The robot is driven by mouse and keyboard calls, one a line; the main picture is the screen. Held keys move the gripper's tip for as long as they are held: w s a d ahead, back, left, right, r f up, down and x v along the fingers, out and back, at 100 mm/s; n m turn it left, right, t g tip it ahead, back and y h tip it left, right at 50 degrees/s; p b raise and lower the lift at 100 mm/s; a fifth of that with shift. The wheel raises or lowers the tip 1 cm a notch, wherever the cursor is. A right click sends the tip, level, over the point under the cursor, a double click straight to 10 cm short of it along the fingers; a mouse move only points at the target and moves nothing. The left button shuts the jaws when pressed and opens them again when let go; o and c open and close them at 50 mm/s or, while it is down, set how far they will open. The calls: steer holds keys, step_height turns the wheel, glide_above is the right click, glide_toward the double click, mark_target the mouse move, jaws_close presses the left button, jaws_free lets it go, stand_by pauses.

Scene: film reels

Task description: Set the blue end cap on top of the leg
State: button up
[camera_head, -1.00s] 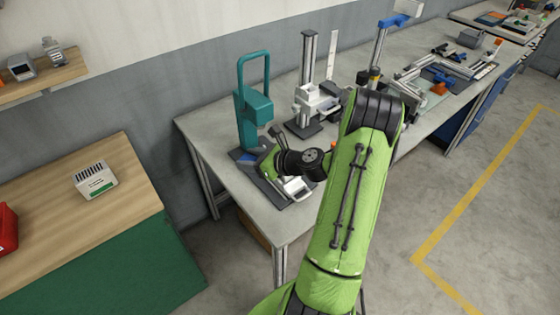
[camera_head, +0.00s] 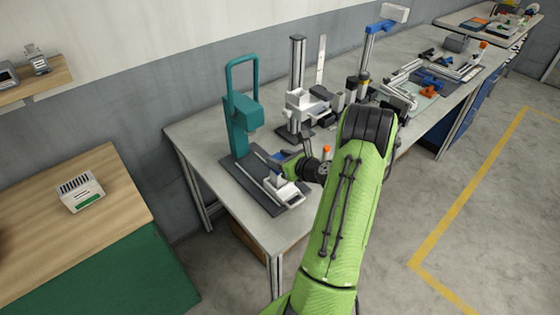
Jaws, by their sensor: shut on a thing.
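My gripper (camera_head: 284,160) is over the near end of the grey bench, right of the teal press, and partly hidden by my wrist. A small patch of blue (camera_head: 292,156) shows at its jaws. It looks like the blue end cap held in the shut jaws, but it is too small to make out its shape. I cannot tell for certain which part is the leg. A silver upright profile (camera_head: 297,65) stands behind the gripper, apart from it. Another upright (camera_head: 368,55) farther back carries a blue bracket.
The teal press (camera_head: 240,115) stands left of my gripper. A dark mat (camera_head: 255,185) with light metal parts (camera_head: 284,190) lies below it. Clamps and profiles (camera_head: 405,92) crowd the bench behind my arm. A wooden table (camera_head: 110,190) stands left, across a gap.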

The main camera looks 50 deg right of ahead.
steer(key=shift+d, duration=0.1)
steer(key=shift+f, duration=0.1)
steer(key=o, duration=0.6)
steer(key=shift+f, duration=0.1)
steer(key=o, duration=0.4)
steer(key=shift+o, duration=0.2)
